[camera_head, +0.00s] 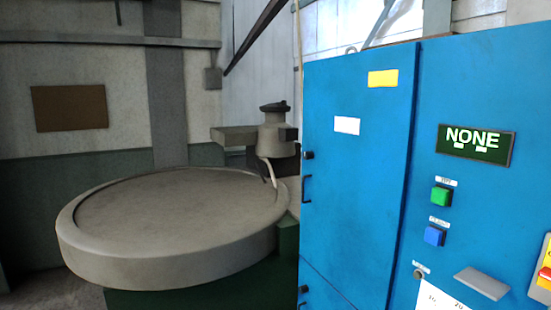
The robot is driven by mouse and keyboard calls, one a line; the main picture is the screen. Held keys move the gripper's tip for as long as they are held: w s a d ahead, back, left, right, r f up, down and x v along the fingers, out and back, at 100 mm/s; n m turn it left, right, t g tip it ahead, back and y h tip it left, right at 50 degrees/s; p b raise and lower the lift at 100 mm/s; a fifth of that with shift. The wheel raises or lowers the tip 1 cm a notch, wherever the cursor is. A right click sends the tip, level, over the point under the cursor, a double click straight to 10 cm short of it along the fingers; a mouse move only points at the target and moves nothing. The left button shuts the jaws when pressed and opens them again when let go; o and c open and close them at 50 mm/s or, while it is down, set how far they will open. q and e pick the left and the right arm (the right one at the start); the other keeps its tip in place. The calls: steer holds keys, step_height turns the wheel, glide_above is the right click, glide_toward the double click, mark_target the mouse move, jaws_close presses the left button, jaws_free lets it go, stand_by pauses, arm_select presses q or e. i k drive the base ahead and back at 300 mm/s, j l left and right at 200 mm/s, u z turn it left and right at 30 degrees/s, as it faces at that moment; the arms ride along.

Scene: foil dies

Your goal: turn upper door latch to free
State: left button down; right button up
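The blue cabinet's upper door (355,220) looks shut. A small black latch knob (308,155) sits on its left edge. A black pull handle (306,188) is just below the latch. The latch is too small and side-on to tell its turn position. A second black knob (303,289) sits lower, at the left edge of the lower door (325,295), with a partly cut-off handle under it. Neither of my grippers is in the head view.
Left of the cabinet stands a large round grey table (180,215) on a green base, with a grey machine head (275,135) behind. The cabinet's right panel carries a display (476,145) reading NONE, a green button (440,196), a blue button (434,236) and a grey tray-like plate (482,283).

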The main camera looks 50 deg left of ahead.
mark_target(306, 155)
steer(key=u, duration=1.5)
steer(key=i+j, duration=0.1)
steer(key=i, duration=0.1)
